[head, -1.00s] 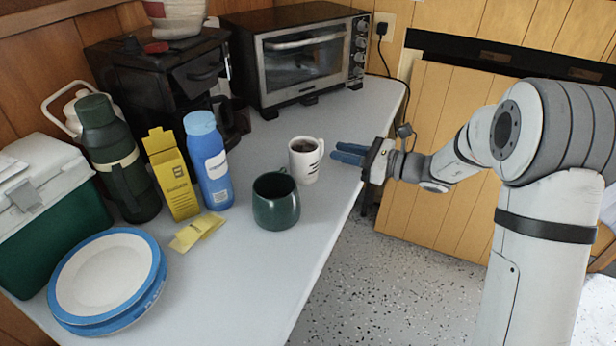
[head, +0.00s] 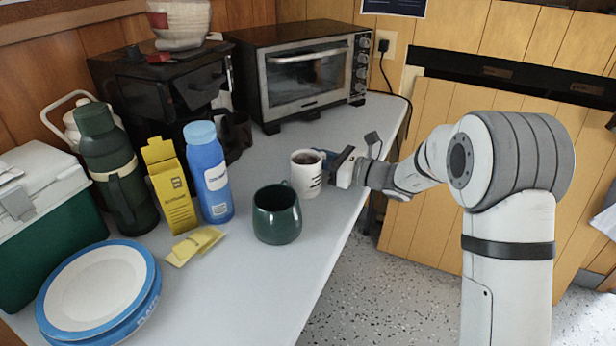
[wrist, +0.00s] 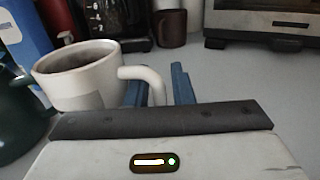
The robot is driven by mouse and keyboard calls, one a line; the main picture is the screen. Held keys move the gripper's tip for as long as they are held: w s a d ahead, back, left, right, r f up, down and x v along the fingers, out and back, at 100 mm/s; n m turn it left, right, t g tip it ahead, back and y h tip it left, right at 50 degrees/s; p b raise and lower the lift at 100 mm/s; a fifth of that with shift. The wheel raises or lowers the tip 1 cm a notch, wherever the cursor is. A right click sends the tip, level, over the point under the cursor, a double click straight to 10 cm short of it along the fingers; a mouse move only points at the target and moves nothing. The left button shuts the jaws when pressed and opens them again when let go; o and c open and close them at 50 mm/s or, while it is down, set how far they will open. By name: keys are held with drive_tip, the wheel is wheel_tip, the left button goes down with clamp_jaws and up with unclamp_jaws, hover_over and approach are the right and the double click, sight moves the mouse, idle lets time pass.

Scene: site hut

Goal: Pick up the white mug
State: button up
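The white mug (head: 307,177), with dark markings and dark contents, stands upright on the counter. In the wrist view the white mug (wrist: 85,82) is at the left, its handle pointing right. My gripper (head: 330,160) is at the mug's right side, level with it. In the wrist view the blue fingers of my gripper (wrist: 160,88) stand on either side of the handle, with a small gap to the right finger. They look open around the handle. The gripper hides the handle in the head view.
A dark green mug (head: 277,215) stands close in front of the white mug. A blue bottle (head: 210,175), yellow box (head: 172,190), flask (head: 118,175) and plates (head: 95,290) are to the left. A toaster oven (head: 300,75) stands behind. The counter's right edge is near my gripper.

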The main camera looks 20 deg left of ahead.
drive_tip(key=shift+c, duration=0.5)
clamp_jaws()
